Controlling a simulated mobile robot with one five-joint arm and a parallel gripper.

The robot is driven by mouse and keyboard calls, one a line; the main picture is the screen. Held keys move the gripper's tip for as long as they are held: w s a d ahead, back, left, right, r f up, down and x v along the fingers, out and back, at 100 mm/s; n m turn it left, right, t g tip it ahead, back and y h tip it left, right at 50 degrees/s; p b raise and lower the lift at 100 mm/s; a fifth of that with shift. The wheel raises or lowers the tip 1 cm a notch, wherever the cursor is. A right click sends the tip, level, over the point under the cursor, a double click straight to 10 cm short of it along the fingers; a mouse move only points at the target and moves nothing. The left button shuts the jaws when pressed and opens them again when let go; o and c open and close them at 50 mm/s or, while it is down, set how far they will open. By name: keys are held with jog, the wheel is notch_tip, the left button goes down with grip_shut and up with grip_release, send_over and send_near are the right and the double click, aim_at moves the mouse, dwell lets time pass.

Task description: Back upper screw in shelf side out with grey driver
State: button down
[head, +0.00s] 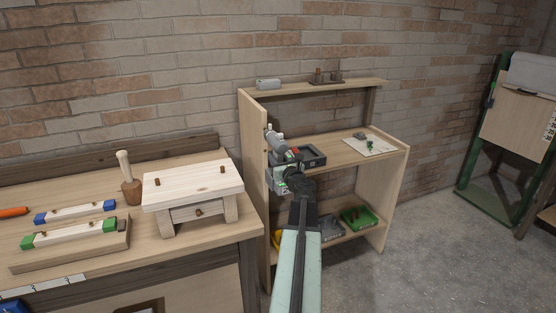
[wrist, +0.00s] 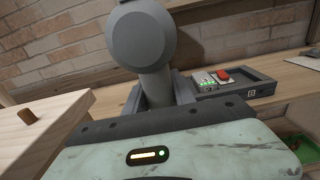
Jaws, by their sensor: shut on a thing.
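The grey driver (head: 278,143) is held in my gripper (head: 284,168), beside the left shelf side (head: 252,140), around the height of the middle board. In the wrist view the driver's rounded grey body (wrist: 143,38) and handle stand between the two dark jaws of my gripper (wrist: 155,92). The jaws are shut on the handle. I cannot make out the back upper screw in either view. I cannot tell whether the driver's tip touches anything.
A dark tray (head: 312,157) with a red button stands on the middle board; it also shows in the wrist view (wrist: 235,90). A small wooden stool (head: 192,180) and a mallet (head: 130,185) stand on the workbench at left. A green bin (head: 358,217) sits on the lower board.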

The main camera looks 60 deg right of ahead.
jog(key=shift+w+d, duration=0.1)
dwell(0.4)
jog(key=shift+w+d, duration=0.25)
jog(key=shift+w, duration=0.15)
jog(key=shift+s+a+r, duration=0.2)
jog(key=shift+s, duration=0.15)
dwell(1.4)
jog(key=shift+s+a+f, duration=0.15)
jog(key=shift+a+f, duration=0.05)
dwell(0.6)
jog(key=shift+d, duration=0.1)
dwell(1.2)
